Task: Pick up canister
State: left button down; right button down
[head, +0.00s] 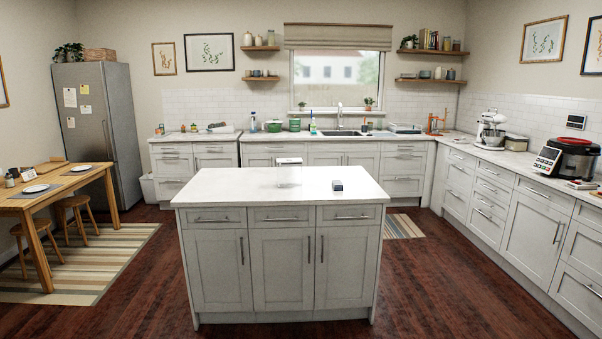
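Neither of my grippers is in view. Several canister-like containers show, and I cannot tell which one is the canister. A pale jar (248,39) and a brownish jar (271,38) stand on the upper left wall shelf. Jars (447,44) stand at the right end of the upper right shelf. More small containers (450,74) stand on the lower right shelf. A green container (294,124) stands on the back counter left of the sink. All are small and far away.
The white kitchen island (235,188) stands in front, its top mostly bare, with a small grey and white object (337,186) and a white object (289,161). Dark floor is open on its right. A table (62,187) with stools stands left; counters line the back and right.

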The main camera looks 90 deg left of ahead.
aim_at(290, 174)
jog(key=j+u, duration=0.1)
jog(key=u, duration=2.75)
jog(key=i+j+z, duration=0.3)
jog(key=i+j, duration=0.3)
jog(key=i, duration=0.35)
jog(key=i+j+z, duration=0.3)
jog(key=i+j, duration=0.5)
